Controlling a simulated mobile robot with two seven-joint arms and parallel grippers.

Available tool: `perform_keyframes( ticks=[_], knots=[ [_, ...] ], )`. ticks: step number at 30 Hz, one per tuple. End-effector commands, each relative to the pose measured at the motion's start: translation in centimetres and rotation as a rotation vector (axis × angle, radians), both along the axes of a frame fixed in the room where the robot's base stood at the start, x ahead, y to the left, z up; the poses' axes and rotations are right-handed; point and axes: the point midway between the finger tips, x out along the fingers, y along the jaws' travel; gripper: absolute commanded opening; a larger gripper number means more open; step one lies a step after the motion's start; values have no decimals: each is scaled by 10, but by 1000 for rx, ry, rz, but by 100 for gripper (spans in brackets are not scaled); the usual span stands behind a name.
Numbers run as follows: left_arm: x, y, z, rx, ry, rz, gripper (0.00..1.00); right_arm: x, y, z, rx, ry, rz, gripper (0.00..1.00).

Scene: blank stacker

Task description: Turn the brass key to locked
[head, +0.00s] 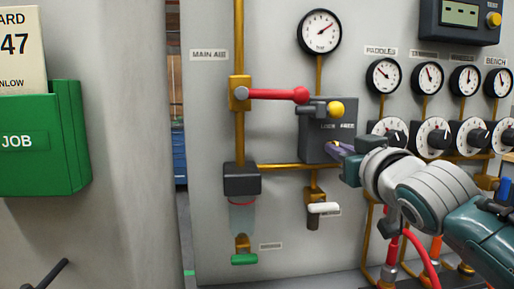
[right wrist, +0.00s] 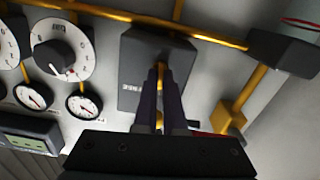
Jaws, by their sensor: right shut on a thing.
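The grey lock box (head: 318,147) is fixed to the panel, with small lettering on its front that seems to read lock and free. My right gripper (head: 332,146) reaches in from the right, its dark fingers at the front of the box. In the right wrist view the two fingers (right wrist: 161,75) are shut on the brass key (right wrist: 161,68), a thin brass strip showing between them. In the head view the key is hidden by the fingers. I cannot tell the key's exact angle. My left gripper is not in view.
A yellow knob (head: 336,109) on a grey bolt sits just above my fingers. A red-ended lever (head: 275,95) lies level to the left. Dials (head: 388,131) and gauges (head: 384,76) line the right. A white-handled valve (head: 323,208) is below. A green job box (head: 40,150) hangs far left.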

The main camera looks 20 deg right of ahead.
Motion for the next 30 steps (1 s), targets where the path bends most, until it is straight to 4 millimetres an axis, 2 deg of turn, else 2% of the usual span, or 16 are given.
perform_keyframes(
  ticks=[11,17,23,24,30],
  knots=[
    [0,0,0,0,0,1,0,0,0,0,1,0,1,0],
    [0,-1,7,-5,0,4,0,0,0,2,129,-31,-1,0],
    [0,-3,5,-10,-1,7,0,0,0,0,132,-33,0,0],
    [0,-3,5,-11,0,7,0,0,0,0,131,-32,0,10],
    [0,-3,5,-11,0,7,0,0,0,0,130,-32,0,32]
  ],
)
